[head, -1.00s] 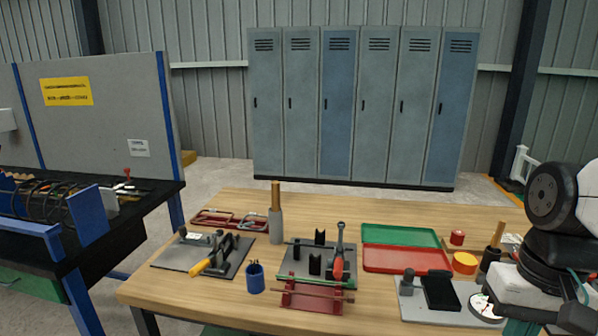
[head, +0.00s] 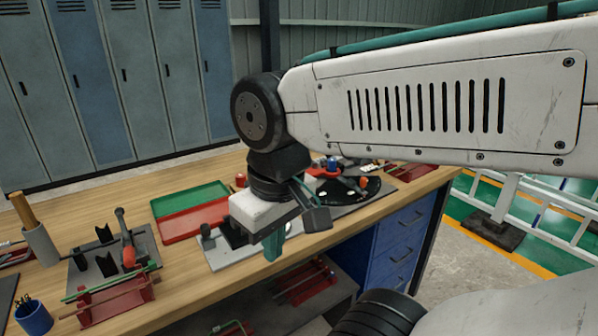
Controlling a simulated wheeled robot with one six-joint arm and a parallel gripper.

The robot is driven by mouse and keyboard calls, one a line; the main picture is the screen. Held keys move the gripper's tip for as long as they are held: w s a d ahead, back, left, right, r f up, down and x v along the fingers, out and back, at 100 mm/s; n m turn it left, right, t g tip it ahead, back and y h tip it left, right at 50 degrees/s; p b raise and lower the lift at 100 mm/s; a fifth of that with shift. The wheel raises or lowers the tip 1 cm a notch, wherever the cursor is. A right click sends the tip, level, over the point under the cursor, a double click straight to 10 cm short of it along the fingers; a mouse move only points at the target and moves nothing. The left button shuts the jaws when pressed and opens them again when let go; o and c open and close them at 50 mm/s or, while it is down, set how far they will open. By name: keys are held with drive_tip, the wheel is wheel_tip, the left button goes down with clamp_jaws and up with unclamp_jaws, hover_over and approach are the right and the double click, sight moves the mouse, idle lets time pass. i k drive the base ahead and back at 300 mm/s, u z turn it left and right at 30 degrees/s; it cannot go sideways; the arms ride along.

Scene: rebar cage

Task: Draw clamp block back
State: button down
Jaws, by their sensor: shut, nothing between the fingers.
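A light grey plate (head: 215,258) lies near the front edge of the wooden bench. On it stand a small dark post (head: 206,238) and a black block (head: 234,236), which may be the clamp block; I cannot tell for sure. My gripper (head: 274,249) hangs over the right part of this plate, pointing down. It is shut and empty, and apart from the black block. My gripper and wrist hide part of the plate and whatever lies behind them. Whether the gripper touches anything is not clear.
A green tray (head: 190,199) and a red tray (head: 195,222) lie behind the plate. To the left stand a fixture plate with black V-blocks (head: 104,236), a red rod stand (head: 118,302) and a blue cup (head: 34,317). A round black disc (head: 345,190) lies to the right.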

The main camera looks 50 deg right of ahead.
sight(324, 162)
drive_tip(key=z, duration=1.3)
drive_tip(key=k, duration=0.55)
drive_tip(key=z, duration=0.25)
drive_tip(key=i, duration=1.2)
drive_tip(key=u, duration=0.35)
